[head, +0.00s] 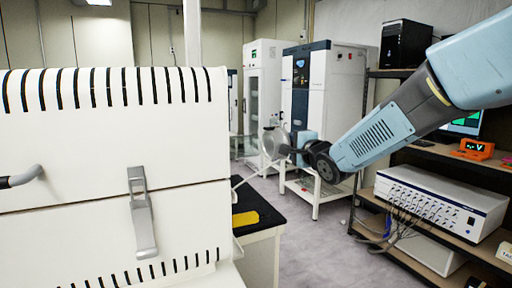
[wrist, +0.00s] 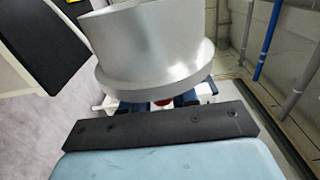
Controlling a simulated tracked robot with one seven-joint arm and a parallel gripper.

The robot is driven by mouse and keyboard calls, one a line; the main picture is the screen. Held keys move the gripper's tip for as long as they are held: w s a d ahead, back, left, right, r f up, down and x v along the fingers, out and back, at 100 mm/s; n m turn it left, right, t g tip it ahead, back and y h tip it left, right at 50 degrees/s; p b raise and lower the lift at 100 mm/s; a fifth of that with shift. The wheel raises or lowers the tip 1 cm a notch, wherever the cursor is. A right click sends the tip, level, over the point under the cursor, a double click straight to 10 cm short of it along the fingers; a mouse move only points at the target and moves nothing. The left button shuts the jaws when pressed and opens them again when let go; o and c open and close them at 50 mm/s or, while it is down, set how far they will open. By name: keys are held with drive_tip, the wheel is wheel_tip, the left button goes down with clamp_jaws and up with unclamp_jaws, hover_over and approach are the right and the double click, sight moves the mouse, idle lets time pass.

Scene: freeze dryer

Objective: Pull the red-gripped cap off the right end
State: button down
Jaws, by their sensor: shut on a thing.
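A silvery metal cap (head: 272,142) shows in the head view at the end of my arm, right of the white housing (head: 110,130). In the wrist view the cap (wrist: 150,50) is a wide cylinder with a flange, filling the upper middle. A small red grip (wrist: 163,102) shows below the flange, between the blue fingers. My gripper (wrist: 162,100) is shut on the red grip, which is mostly hidden behind the dark bracket. In the head view my gripper (head: 288,150) is small, and a gap shows between the cap and the housing.
A black-topped bench (head: 245,205) with a yellow item (head: 245,218) stands beside the housing. A shelf rack (head: 425,155) with instruments and cables is at right. White cabinets (head: 315,90) and a low white stand (head: 315,190) are behind. Grey floor (head: 325,245) lies clear between.

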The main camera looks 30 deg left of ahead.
drive_tip(key=s+d, duration=0.1)
drive_tip(key=d, duration=0.5)
drive_tip(key=shift+s, duration=0.2)
drive_tip(key=shift+d, duration=0.1)
drive_tip(key=w+d+f+m+t+h, duration=0.25)
drive_tip(key=w+d+f, duration=0.55)
drive_tip(key=f, duration=0.4)
drive_tip(key=w+d+f+m+t+h, duration=0.25)
drive_tip(key=w+d+f, duration=0.35)
drive_tip(key=d+f, duration=0.5)
drive_tip(key=s+d+f+m+t+h, duration=0.1)
drive_tip(key=d+f+m+h, duration=0.4)
drive_tip(key=d+f, duration=1.5)
drive_tip(key=s+d+h, duration=0.1)
drive_tip(key=d+h, duration=0.3)
drive_tip(key=shift+t, duration=0.3)
drive_tip(key=c, duration=1.4)
unclamp_jaws()
drive_tip(key=shift+a, duration=0.1)
clamp_jaws()
